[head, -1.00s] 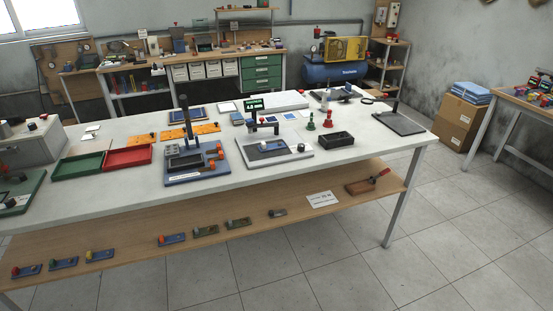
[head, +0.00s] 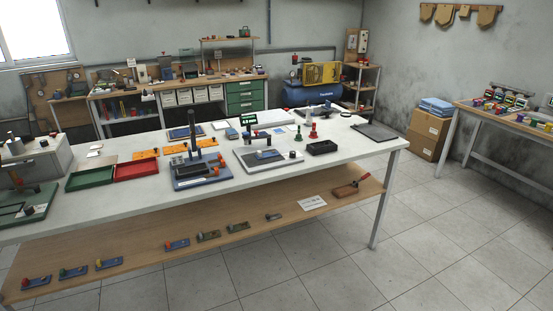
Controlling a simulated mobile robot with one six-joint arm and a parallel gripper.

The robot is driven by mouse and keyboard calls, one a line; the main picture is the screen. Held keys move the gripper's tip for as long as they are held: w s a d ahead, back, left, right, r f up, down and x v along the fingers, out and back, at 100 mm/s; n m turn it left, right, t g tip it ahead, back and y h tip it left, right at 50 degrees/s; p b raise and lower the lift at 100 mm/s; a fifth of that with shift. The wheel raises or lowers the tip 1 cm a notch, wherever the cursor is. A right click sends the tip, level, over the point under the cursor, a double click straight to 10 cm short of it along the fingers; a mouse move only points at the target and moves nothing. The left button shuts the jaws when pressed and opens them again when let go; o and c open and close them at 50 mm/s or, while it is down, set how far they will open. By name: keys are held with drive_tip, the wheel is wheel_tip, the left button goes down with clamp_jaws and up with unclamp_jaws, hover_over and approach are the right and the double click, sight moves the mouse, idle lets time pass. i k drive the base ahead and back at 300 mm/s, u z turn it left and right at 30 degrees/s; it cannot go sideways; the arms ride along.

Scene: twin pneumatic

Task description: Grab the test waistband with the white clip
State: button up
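I cannot make out a waistband with a white clip for certain. Several small pads with coloured knobs lie on the wooden lower shelf (head: 130,285). They include blue pads with a red knob (head: 36,282), a green knob (head: 72,272) and an orange knob (head: 108,263). Further right are a blue pad with a red knob (head: 176,245), brownish pads (head: 208,236) (head: 236,228) and a small grey piece (head: 273,217). Their details are too small to tell. My gripper is not in view.
The white worktable (head: 110,198) holds a green tray (head: 90,179), a red tray (head: 137,171), a blue fixture (head: 200,178) and a black box (head: 322,147). A second bench (head: 505,112) stands at the right. Tiled floor (head: 440,225) is clear between them.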

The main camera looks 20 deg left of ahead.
sight(260, 156)
drive_tip(key=u, duration=4.1)
drive_tip(key=i, duration=0.15)
drive_tip(key=z, duration=2.1)
drive_tip(key=i, duration=1.3)
drive_tip(key=u, duration=0.05)
